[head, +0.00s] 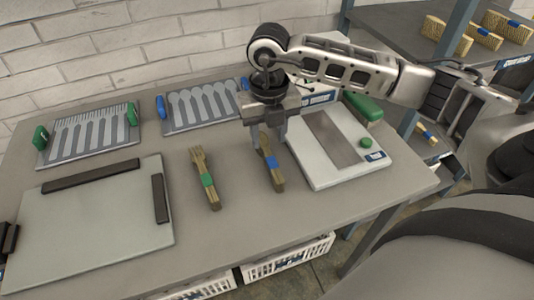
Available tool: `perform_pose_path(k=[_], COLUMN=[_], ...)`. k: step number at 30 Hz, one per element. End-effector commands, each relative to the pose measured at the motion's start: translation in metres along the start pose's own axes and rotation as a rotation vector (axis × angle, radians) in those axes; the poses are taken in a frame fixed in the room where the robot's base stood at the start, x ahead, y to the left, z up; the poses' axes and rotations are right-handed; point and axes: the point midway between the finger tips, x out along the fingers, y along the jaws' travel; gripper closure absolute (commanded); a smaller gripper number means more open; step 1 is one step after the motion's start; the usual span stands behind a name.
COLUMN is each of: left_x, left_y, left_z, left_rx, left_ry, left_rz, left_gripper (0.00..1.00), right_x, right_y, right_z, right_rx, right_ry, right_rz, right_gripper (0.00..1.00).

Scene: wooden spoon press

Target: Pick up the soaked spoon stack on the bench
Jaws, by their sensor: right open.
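The spoon stack (277,180) is a bundle of brown wooden pieces with a blue band, lying on the grey bench (235,225) right of centre. My right gripper (268,139) is above the stack's far end, pointing down. Its jaws are open, with one finger at each side of the stack in the picture. I cannot tell whether the fingers touch it. The gripper hides part of the stack's far end. My left gripper is not clearly in view.
A green-banded fork bundle (206,179) lies left of the spoon stack. A white device (316,158) with a green button stands close on the right. Fork-shaped (88,137) and spoon-shaped (202,108) moulds lie behind. A flat plate (90,225) with dark bars fills the left.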

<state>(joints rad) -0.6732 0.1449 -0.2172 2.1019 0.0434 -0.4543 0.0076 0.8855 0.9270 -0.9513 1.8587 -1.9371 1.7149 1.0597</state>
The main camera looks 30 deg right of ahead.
Motion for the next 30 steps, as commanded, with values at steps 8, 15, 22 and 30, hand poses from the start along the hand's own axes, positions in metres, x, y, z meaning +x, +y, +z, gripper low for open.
perform_pose_path(k=[8, 15, 22, 30], left_x=[-0.003, -0.002, -0.002, -0.002], left_y=[0.000, -0.001, -0.001, -0.001], left_z=[-0.002, 0.003, 0.003, -0.001], left_rx=[0.008, 0.009, 0.011, 0.012], left_ry=[-0.008, -0.019, -0.017, -0.010], left_rz=[-0.004, -0.005, -0.005, -0.004], left_gripper=[0.64, 0.64, 0.64, 0.64], right_x=[0.035, 0.053, 0.053, 0.052], right_y=[0.004, 0.004, 0.004, 0.004], right_z=[-0.001, -0.001, -0.001, 0.000], right_rx=[0.000, -0.001, -0.001, -0.001], right_ry=[0.005, 0.001, 0.001, 0.000], right_rz=[-0.001, 0.000, 0.000, 0.001], right_gripper=[0.59, 0.59, 0.75, 1.00])
